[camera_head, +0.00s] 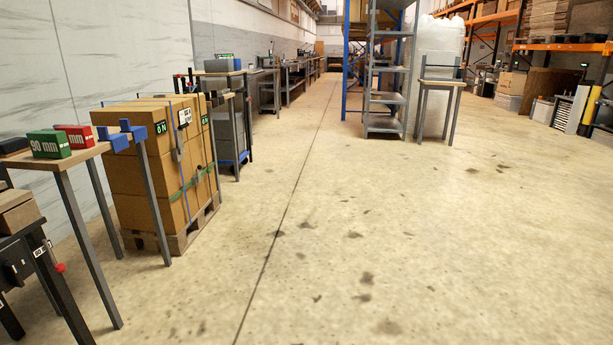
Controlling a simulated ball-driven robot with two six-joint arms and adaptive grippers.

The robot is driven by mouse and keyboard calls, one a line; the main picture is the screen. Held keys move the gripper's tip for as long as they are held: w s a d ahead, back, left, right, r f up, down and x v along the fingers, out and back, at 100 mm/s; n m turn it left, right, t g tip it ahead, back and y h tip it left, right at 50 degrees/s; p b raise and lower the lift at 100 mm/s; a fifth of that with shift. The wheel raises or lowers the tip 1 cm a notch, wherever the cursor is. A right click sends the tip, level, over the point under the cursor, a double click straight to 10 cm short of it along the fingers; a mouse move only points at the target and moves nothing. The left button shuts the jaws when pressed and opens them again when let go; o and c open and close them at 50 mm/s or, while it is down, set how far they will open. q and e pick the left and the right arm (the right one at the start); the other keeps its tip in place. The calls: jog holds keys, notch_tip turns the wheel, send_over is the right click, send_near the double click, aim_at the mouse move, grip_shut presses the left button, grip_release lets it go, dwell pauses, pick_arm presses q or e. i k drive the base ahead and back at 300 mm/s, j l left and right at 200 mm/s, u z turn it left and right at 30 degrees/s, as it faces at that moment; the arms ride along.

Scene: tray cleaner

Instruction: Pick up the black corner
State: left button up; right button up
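A black piece (13,144) lies at the far left edge, on the near wooden-topped table (62,163). It is partly cut off by the frame, so I cannot tell for sure that it is the black corner. Two blue corner-shaped pieces (114,140) sit at the right end of the same table. A green block marked "90 mm" (48,145) and a red block (78,136) stand between the black piece and the blue ones. Neither of my grippers is in view.
A strapped stack of cardboard boxes (140,180) on a wooden pallet (180,237) stands behind the table. A black stand (60,285) with a brown box (17,212) is at the lower left. Grey shelving (387,100) stands at the back. The concrete floor ahead is clear.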

aim_at(213, 101)
jog(key=i+z, duration=0.1)
jog(key=i, duration=2.1)
jog(key=i+j+u, duration=0.15)
jog(key=i+u, duration=0.15)
jog(key=i, duration=0.25)
jog(key=i+u, duration=0.3)
jog(key=i, duration=0.3)
jog(key=i+u, duration=0.3)
jog(key=i, duration=0.25)
jog(key=i+l+u, duration=0.3)
jog(key=i, duration=0.25)
